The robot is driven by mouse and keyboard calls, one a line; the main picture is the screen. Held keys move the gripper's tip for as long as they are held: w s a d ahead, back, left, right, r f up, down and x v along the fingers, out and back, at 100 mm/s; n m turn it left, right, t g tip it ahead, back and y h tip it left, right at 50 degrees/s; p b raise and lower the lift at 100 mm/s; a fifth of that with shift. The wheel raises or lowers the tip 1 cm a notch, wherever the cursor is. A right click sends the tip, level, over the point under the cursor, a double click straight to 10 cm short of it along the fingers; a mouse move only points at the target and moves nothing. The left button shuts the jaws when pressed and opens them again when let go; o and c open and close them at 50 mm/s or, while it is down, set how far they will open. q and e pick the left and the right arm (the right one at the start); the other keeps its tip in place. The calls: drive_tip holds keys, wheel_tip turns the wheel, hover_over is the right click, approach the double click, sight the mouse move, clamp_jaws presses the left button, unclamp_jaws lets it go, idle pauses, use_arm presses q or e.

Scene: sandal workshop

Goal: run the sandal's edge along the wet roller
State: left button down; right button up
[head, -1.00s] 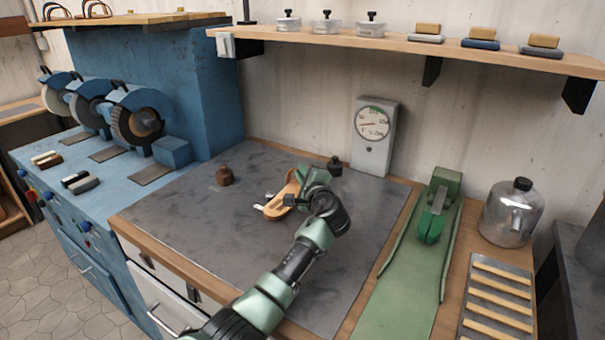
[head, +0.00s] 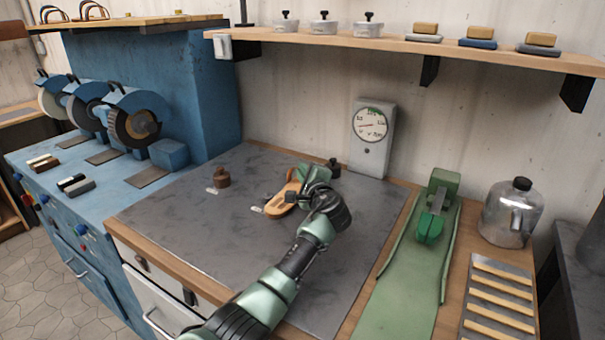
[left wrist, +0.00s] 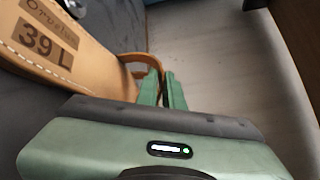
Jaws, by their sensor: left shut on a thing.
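A tan sandal (head: 284,201) is held in my left gripper (head: 318,174) above the dark grey work mat, near its middle. In the left wrist view, the sandal (left wrist: 90,45) shows a "39 L" label, and the green fingers of my left gripper (left wrist: 163,88) are closed at a tan strap or loop at its edge. The exact grip is partly hidden. I cannot tell for certain which item is the wet roller. My right gripper is out of view.
A blue machine with several wheels (head: 140,120) stands at left. A dial gauge (head: 372,138) stands behind the mat (head: 190,225). The mat's left part is mostly clear.

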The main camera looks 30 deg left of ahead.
use_arm(q)
drive_tip(key=shift+w+b, duration=0.25)
drive_tip(key=shift+b, duration=0.05)
drive_tip(key=shift+w+b, duration=0.45)
drive_tip(key=shift+w, duration=0.25)
drive_tip(key=shift+w+b, duration=0.2)
drive_tip(key=shift+b, duration=0.2)
drive_tip(key=shift+w+a+b, duration=0.2)
drive_tip(key=shift+w+b, duration=0.15)
drive_tip(key=shift+b, duration=0.2)
drive_tip(key=shift+w, duration=0.1)
drive_tip(key=shift+a+f, duration=0.15)
drive_tip(key=shift+f, duration=0.1)
drive_tip(key=shift+d, duration=0.3)
